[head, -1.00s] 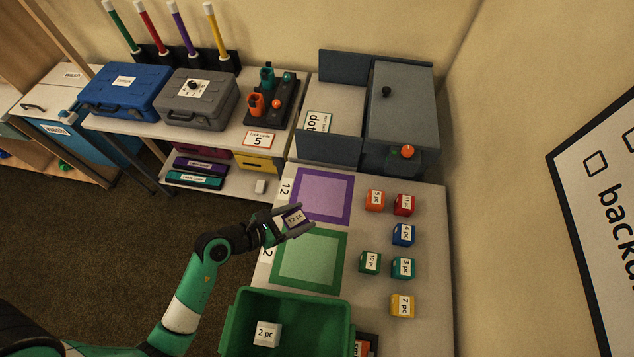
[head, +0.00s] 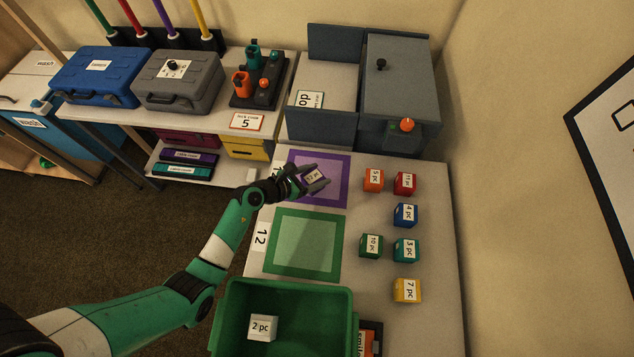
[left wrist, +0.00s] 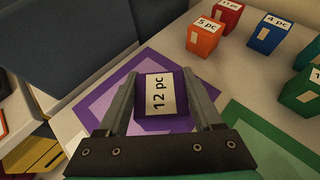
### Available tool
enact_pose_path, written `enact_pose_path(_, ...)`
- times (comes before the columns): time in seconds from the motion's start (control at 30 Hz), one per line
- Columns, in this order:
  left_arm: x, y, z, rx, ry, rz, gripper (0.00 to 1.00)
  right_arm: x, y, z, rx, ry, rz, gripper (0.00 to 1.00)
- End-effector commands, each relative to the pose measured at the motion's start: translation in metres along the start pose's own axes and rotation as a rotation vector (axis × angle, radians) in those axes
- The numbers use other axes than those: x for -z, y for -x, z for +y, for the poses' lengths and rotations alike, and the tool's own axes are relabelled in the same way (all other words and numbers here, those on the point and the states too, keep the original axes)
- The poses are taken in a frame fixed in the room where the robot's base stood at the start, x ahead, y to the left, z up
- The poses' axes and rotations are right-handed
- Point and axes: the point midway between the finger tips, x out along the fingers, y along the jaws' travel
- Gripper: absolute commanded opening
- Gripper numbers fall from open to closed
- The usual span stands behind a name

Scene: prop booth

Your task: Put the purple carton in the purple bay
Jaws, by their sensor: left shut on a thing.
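The purple carton (left wrist: 161,97) carries a "12 pc" label and sits between the two fingers of my left gripper (left wrist: 161,90) in the left wrist view. In the head view my left gripper (head: 315,180) is shut on it, over the purple bay (head: 334,198), a purple-framed square on the table. The purple frame also shows around and behind the carton in the left wrist view (left wrist: 84,106). I cannot tell whether the carton touches the surface. The gripper hides part of the bay's left side. My right gripper is not in view.
A green-framed bay (head: 308,244) lies nearer, then a green bin (head: 285,292) holding a white "2 pc" carton (head: 263,327). Several coloured cartons, among them an orange one (head: 373,180), stand to the right. A grey-blue cabinet (head: 400,92) stands behind the purple bay.

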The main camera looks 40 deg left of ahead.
Motion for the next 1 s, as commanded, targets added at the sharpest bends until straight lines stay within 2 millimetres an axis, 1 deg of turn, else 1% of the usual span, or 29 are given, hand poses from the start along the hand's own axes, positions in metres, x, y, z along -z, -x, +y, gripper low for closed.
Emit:
enact_pose_path(0.07,0.000,-0.001,0.000,0.000,0.000,-0.001,0.06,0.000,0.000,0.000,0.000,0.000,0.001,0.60)
enact_pose_path(0.13,0.004,-0.007,0.002,0.000,0.000,-0.001,0.06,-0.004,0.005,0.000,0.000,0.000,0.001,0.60)
enact_pose_path(0.17,0.008,-0.011,0.003,-0.001,0.000,-0.001,0.06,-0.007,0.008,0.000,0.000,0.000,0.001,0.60)
enact_pose_path(0.23,0.022,-0.017,0.002,-0.001,0.000,0.001,0.06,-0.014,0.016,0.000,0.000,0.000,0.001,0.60)
enact_pose_path(0.3,0.031,-0.021,0.002,0.000,0.001,0.000,0.06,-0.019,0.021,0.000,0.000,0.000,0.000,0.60)
enact_pose_path(0.53,0.029,-0.020,0.002,-0.001,0.000,-0.001,0.06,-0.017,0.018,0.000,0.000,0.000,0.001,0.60)
enact_pose_path(0.67,0.032,-0.022,0.002,-0.001,0.000,0.000,0.06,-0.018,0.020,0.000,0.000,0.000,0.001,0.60)
enact_pose_path(0.7,0.032,-0.022,0.002,-0.001,0.000,0.000,0.71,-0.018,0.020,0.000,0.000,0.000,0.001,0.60)
enact_pose_path(0.83,0.032,-0.022,0.002,-0.001,0.000,0.000,0.94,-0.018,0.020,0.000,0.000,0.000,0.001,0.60)
enact_pose_path(0.87,0.032,-0.022,0.002,-0.001,0.000,0.000,0.97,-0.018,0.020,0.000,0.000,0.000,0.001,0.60)
enact_pose_path(1.0,0.032,-0.022,0.002,-0.001,0.000,0.000,0.97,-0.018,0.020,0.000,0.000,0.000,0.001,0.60)
